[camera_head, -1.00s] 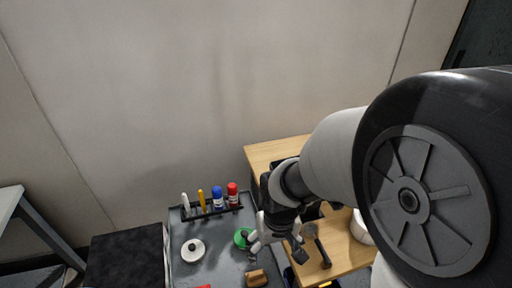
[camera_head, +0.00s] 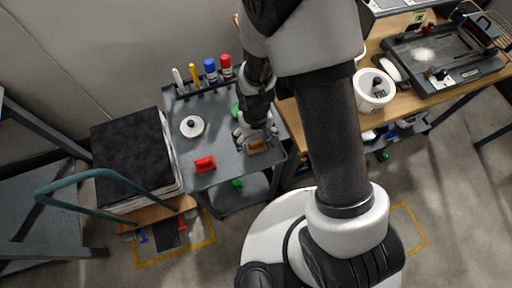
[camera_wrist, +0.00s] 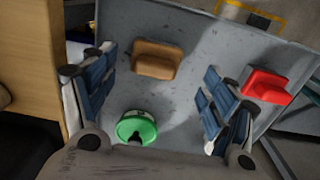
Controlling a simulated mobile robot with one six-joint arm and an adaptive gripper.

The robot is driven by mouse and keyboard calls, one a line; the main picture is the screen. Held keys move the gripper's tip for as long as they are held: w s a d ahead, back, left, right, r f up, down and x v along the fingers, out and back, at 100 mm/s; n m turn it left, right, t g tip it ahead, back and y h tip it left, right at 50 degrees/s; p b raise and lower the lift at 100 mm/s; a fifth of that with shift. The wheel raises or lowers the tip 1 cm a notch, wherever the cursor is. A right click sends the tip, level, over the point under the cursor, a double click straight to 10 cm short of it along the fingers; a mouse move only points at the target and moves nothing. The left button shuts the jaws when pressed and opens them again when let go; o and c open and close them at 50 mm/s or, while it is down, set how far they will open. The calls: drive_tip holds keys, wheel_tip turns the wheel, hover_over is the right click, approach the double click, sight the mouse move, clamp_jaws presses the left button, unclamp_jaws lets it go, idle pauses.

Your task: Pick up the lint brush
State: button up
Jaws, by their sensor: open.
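A tan-brown block-like piece (camera_head: 258,146) with a raised grip lies near the front right of the grey cart top (camera_head: 222,147). It looks most like the lint brush, though I cannot be sure. In the wrist view the brown piece (camera_wrist: 155,60) lies ahead, between the lines of my fingers and nearer the left one. My gripper (camera_head: 254,134) is open and empty above the cart, just behind the brown piece in the head view. The blue-padded fingers of my gripper (camera_wrist: 158,90) stand wide apart in the wrist view. They do not visibly hold it.
A red piece (camera_head: 205,164) lies left of the brown one. A green round item (camera_wrist: 137,127) is close under my gripper. A white lid (camera_head: 192,127) and a rack of markers (camera_head: 210,75) share the cart. A wooden table (camera_head: 385,92) stands right.

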sight(256, 142)
drive_tip(key=f+b, duration=0.1)
drive_tip(key=f, duration=0.3)
drive_tip(key=f+b, duration=0.1)
drive_tip(key=f, duration=0.1)
drive_tip(key=shift+w+d+b, duration=0.1)
drive_tip(key=shift+w+b, duration=0.2)
drive_tip(key=shift+w, duration=0.1)
drive_tip(key=shift+r, duration=0.15)
drive_tip(key=shift+c, duration=0.5)
drive_tip(key=c, duration=1.1)
